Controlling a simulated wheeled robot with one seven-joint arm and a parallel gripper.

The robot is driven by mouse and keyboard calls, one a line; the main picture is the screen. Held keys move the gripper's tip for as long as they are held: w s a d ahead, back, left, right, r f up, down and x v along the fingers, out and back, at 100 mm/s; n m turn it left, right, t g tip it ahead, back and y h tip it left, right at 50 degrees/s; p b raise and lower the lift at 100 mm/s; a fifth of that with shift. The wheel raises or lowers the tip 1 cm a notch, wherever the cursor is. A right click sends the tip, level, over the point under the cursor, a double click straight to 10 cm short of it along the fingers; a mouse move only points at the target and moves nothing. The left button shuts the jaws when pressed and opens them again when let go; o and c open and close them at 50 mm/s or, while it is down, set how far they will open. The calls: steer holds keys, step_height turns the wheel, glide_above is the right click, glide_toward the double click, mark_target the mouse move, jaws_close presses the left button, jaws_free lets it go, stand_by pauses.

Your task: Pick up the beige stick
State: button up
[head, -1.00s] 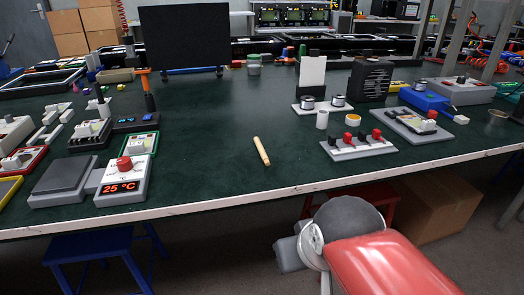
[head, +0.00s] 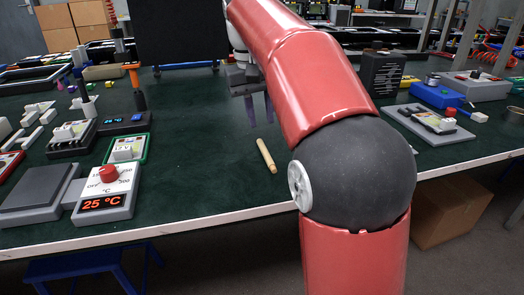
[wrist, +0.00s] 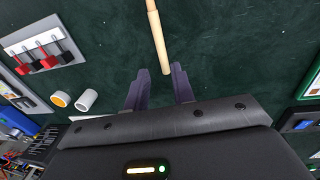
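The beige stick (head: 266,156) lies on the dark green table near its front edge. In the wrist view the stick (wrist: 157,35) runs up and out of the top of the picture, its near end close to the gap between my fingers. My gripper (head: 258,108) hangs over the table behind the stick in the head view, apart from it. In the wrist view my gripper (wrist: 160,75) has its two dark fingers spread with nothing between them.
A 25 °C controller (head: 108,193) and a grey scale pad (head: 40,190) stand at the left. In the wrist view, a board with red and black knobs (wrist: 42,50) and white and yellow rings (wrist: 86,100) lie at left. The table around the stick is clear.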

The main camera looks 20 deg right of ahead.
mark_target(264, 149)
steer(key=f+b, duration=0.1)
steer(key=f, duration=0.4)
steer(key=f+b, duration=0.1)
steer(key=f, duration=0.1)
steer(key=shift+d+f+b, duration=0.3)
steer(key=shift+f, duration=0.05)
jaws_close()
